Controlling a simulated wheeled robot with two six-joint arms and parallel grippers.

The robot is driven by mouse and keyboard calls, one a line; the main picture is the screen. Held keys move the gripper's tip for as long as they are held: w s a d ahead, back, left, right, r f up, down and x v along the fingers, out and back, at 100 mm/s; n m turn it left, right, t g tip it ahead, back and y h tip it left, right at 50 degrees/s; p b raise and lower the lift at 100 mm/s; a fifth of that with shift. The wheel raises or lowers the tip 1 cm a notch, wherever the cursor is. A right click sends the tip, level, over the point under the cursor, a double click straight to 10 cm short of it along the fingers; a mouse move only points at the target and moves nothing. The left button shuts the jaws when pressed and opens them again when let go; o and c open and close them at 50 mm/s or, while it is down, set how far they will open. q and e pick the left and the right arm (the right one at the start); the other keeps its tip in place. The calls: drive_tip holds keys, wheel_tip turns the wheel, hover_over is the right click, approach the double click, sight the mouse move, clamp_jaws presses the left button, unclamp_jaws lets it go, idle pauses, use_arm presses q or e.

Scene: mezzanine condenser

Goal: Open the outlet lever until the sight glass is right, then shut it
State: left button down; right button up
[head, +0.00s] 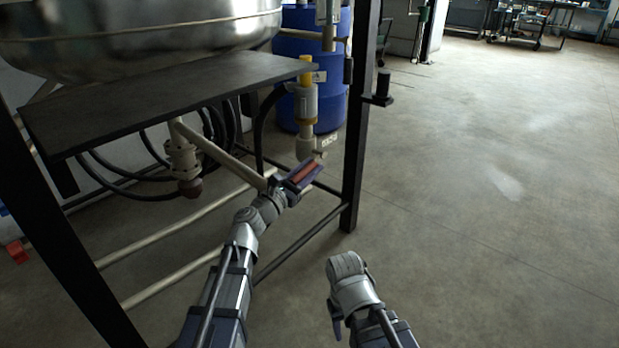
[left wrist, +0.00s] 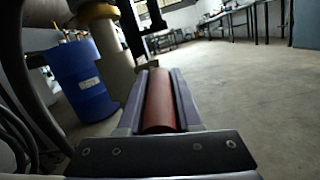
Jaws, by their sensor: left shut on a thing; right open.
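The outlet lever's red grip (head: 303,172) lies between the jaws of my left gripper (head: 302,176), below the outlet pipe at the frame's right post. In the left wrist view the red grip (left wrist: 160,100) runs lengthwise between the two fingers, which are shut on it. Above it hangs a vertical fitting (head: 306,103) with a clear-looking middle and yellow parts at top and bottom, which looks like the sight glass. Its level is too small to read. My right gripper (head: 336,308) is open and empty, low over the floor.
A steel vessel (head: 140,25) sits above a dark shelf plate (head: 150,95). A black post (head: 357,130) stands just right of the lever. A blue drum (head: 290,65) is behind. A second valve with a dark red knob (head: 188,186) hangs left. The floor at right is clear.

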use_arm(q)
drive_tip(key=shift+f+b, duration=0.25)
drive_tip(key=shift+b, duration=0.15)
use_arm(e)
drive_tip(key=shift+f, duration=0.85)
use_arm(q)
drive_tip(key=c, duration=0.6)
unclamp_jaws()
